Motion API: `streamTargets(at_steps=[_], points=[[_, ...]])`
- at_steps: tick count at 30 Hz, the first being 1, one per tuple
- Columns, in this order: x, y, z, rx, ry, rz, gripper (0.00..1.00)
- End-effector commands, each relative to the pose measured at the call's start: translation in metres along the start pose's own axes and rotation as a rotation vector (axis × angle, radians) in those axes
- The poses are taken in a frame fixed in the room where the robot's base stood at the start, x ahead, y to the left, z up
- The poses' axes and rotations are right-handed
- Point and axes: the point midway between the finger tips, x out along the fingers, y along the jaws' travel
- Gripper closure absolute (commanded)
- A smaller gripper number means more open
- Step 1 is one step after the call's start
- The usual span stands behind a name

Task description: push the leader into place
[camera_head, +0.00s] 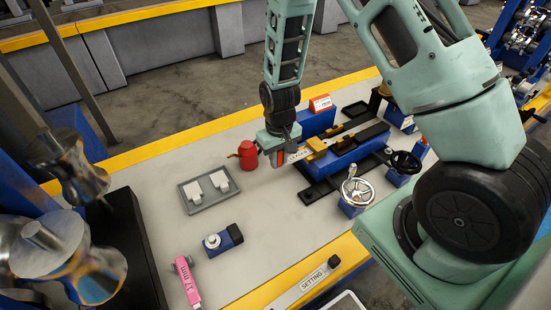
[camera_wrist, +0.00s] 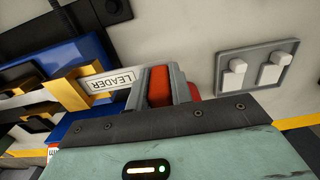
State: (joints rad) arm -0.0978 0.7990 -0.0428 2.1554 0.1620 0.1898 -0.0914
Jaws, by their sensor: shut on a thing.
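The leader (camera_wrist: 110,83) is a flat pale strip with the word LEADER on it. In the wrist view its right end meets the jaws of my gripper (camera_wrist: 160,85), and its left end lies at a yellow guide (camera_wrist: 72,88) on a blue block. In the head view my gripper (camera_head: 278,158) is low over the table, at the left end of the blue block (camera_head: 345,158). It is shut on the leader (camera_head: 299,155), which points right toward the yellow guide (camera_head: 317,146). How far the leader reaches inside the guide is hidden.
A red container (camera_head: 247,155) stands just left of my gripper. A grey tray (camera_head: 184,201) with two white blocks lies further left.

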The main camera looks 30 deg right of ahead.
Motion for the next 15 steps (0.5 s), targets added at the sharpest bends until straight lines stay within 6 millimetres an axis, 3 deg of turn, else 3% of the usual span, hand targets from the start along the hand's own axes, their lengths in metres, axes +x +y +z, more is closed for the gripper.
streamTargets(at_steps=[15], points=[[0.0, 0.02, 0.0, 0.002, 0.0, 0.0, 1.0]])
